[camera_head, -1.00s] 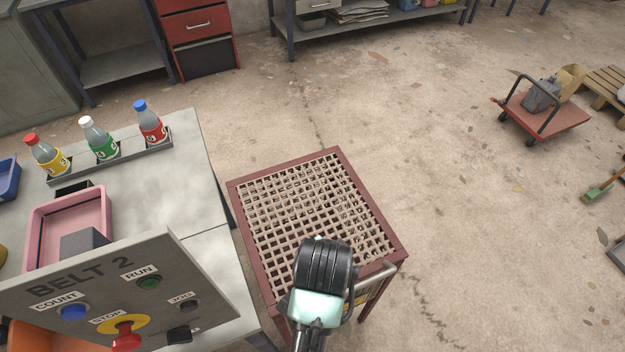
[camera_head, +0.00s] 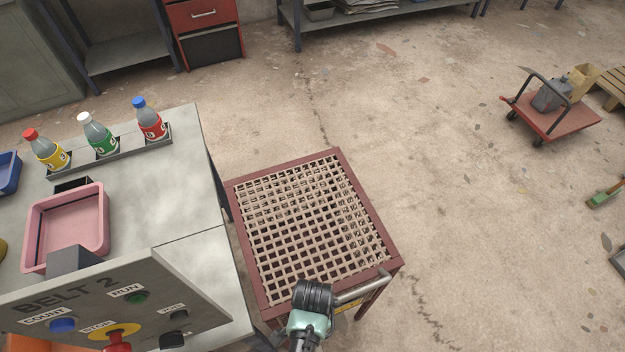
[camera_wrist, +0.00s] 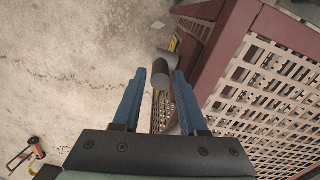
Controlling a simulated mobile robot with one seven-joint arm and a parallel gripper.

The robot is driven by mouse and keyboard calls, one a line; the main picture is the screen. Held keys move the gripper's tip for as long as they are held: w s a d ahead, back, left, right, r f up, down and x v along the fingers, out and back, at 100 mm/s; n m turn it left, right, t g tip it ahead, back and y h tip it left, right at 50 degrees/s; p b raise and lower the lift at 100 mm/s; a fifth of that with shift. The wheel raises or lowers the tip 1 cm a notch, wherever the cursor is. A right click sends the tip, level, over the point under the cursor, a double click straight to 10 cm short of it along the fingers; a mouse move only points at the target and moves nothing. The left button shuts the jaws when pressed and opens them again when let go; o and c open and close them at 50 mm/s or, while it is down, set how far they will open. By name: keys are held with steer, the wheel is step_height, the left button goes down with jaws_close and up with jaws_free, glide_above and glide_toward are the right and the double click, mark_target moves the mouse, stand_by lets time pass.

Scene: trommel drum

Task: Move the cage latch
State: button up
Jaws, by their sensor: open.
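The cage (camera_head: 250,245) has a dark red frame and a beige lattice top, and stands right of the control panel. A grey bar with a rounded end, which looks like the cage latch (camera_head: 362,289), sticks out at its near right side. In the wrist view the latch (camera_wrist: 163,68) is a grey cylinder beside the red cage frame (camera_wrist: 228,48). My gripper (camera_wrist: 159,78) is open, its two blue fingers on either side of the latch's end in the picture. I cannot tell whether they touch it. In the head view my wrist hides the fingers.
A bench (camera_head: 180,225) with a pink tray (camera_head: 102,238) and bottles stands left, with the BELT 2 panel (camera_head: 190,290) close to my arm. A red cart (camera_head: 560,122) stands far right.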

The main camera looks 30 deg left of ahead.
steer(key=shift+f, duration=0.7)
jaws_close()
stand_by(1.0)
